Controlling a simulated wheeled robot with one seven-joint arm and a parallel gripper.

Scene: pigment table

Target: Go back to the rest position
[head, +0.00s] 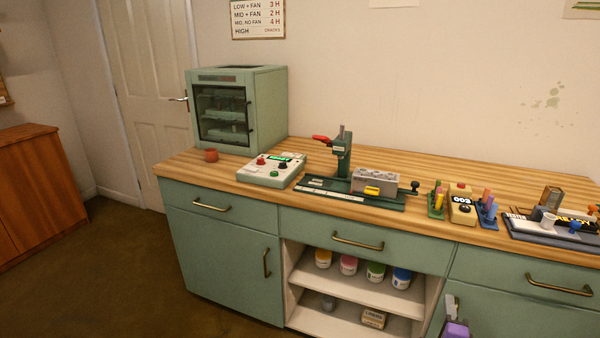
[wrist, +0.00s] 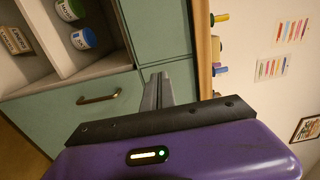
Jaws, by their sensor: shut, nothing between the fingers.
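My gripper (head: 451,304) shows at the bottom edge of the head view, right of centre. It is in front of the cabinet, below the worktop, and its purple body is partly cut off. In the wrist view my gripper (wrist: 158,80) has its two grey fingers together with nothing between them. It points toward the green cabinet front and is clear of the shelves and drawer handle.
The wooden worktop (head: 460,165) carries a green oven cabinet (head: 268,110), a control box (head: 270,172), a green press (head: 342,160) and small racks. Open shelves below hold several jars, including a blue one (head: 401,278). The floor (head: 110,270) at left is clear.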

